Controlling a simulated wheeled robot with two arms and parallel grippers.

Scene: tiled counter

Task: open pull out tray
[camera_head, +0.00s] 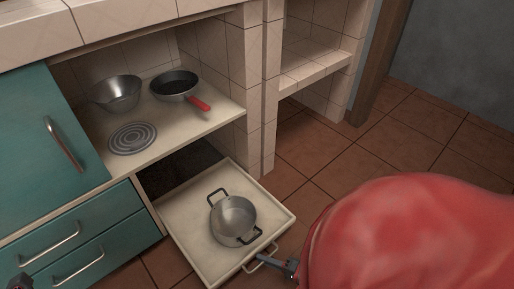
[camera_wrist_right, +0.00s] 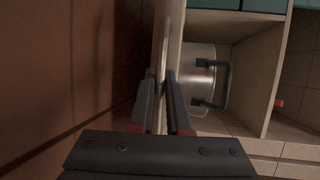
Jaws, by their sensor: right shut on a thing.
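The pull-out tray (camera_head: 190,236) is a cream, shallow tray sticking well out from the opening under the counter shelf. A metal pot (camera_head: 233,218) with two dark handles stands in it. My right gripper (camera_head: 270,260) is shut on the tray handle (camera_head: 251,267), a thin bar on the front face. In the right wrist view my two fingers (camera_wrist_right: 161,78) close at the tray's front panel (camera_wrist_right: 173,45), with the pot (camera_wrist_right: 200,80) just behind it.
A metal bowl (camera_head: 116,93) and a red-handled pan (camera_head: 177,86) stand on the shelf above, beside a coiled burner (camera_head: 133,138). Teal drawers (camera_head: 70,250) lie left of the tray. A tiled pillar (camera_head: 254,100) stands to the right. Open floor (camera_head: 400,135) lies farther right.

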